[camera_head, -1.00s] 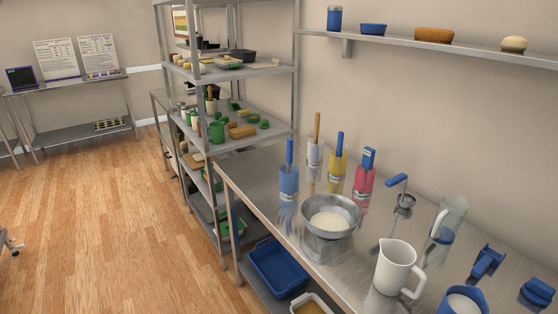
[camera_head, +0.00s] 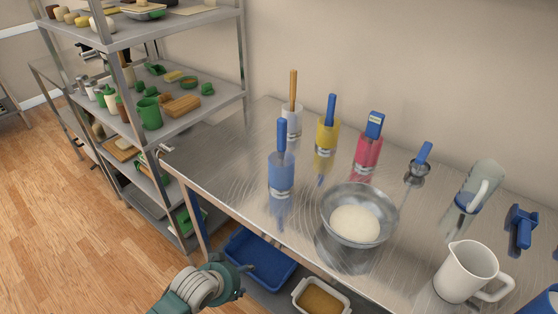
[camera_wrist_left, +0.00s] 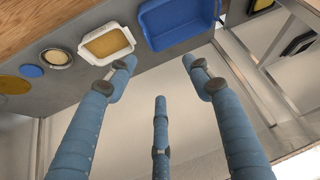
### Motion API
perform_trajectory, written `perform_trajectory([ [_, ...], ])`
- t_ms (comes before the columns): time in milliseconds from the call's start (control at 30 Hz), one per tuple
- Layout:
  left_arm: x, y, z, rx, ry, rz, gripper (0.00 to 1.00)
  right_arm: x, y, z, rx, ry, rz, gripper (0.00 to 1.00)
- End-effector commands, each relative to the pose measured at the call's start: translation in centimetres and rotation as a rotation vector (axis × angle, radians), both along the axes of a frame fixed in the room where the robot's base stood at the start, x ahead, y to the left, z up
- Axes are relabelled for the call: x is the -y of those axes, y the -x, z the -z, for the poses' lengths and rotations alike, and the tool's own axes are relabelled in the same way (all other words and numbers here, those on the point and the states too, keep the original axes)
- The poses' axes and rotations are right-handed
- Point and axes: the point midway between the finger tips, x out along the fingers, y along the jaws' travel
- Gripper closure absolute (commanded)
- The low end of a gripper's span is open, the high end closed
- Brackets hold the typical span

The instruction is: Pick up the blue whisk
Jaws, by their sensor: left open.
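Blue handles stand in holders at the back of the steel table: one in a blue cup (camera_head: 281,175), one in a yellow cup (camera_head: 326,142) and one in a red cup (camera_head: 367,152). The upright blue handle (camera_head: 282,134) in the blue cup may be the whisk; its lower end is hidden in the cup. My left gripper (camera_head: 232,280) is low, in front of the table's front edge, well apart from the cups. In the left wrist view its three fingers (camera_wrist_left: 160,75) are spread and empty. My right gripper is not in view.
A metal bowl of white contents (camera_head: 378,204) and a white pitcher (camera_head: 466,272) stand on the table (camera_head: 225,165). Below, the lower shelf holds a blue bin (camera_head: 262,259) and a tan-filled tray (camera_head: 321,298). A loaded rack (camera_head: 205,104) stands at left. The table's left end is clear.

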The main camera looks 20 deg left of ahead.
Motion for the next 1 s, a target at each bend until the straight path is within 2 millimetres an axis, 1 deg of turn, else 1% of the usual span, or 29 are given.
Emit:
perform_trajectory([
  [33,0.7,-0.5,-2.7,0.032,0.006,0.017,0.49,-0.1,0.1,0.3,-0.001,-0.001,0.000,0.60],
  [100,1.5,-0.8,-6.0,0.062,0.013,0.035,0.49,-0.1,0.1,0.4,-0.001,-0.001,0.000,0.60],
  [200,2.5,-0.6,-9.9,0.097,0.020,0.060,0.49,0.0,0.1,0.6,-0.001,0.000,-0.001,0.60],
  [367,3.8,-0.1,-15.2,0.155,0.025,0.102,0.49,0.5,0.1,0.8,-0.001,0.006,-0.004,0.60],
  [400,3.9,-0.8,-17.1,0.191,0.027,0.118,0.49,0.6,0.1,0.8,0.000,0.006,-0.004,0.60],
  [467,3.8,-2.5,-19.0,0.241,0.036,0.132,0.49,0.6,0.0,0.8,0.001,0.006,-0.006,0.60],
  [567,3.6,-5.6,-22.4,0.330,0.059,0.152,0.49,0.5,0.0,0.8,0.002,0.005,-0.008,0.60],
  [600,3.4,-6.8,-23.9,0.366,0.070,0.160,0.49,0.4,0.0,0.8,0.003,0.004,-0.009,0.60],
  [667,3.2,-8.5,-26.4,0.419,0.088,0.173,0.49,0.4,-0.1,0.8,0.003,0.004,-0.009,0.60],
  [700,3.0,-9.5,-28.0,0.453,0.101,0.179,0.49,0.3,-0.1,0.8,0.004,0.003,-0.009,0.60],
  [767,2.6,-10.9,-30.6,0.502,0.120,0.188,0.49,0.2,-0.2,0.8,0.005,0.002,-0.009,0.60],
  [800,2.4,-11.7,-32.4,0.533,0.133,0.192,0.49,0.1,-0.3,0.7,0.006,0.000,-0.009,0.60],
  [900,1.7,-13.2,-36.4,0.597,0.165,0.201,0.49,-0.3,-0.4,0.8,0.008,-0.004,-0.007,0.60],
  [1000,1.3,-14.0,-39.0,0.636,0.191,0.203,0.49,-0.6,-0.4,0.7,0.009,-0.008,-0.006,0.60],
])
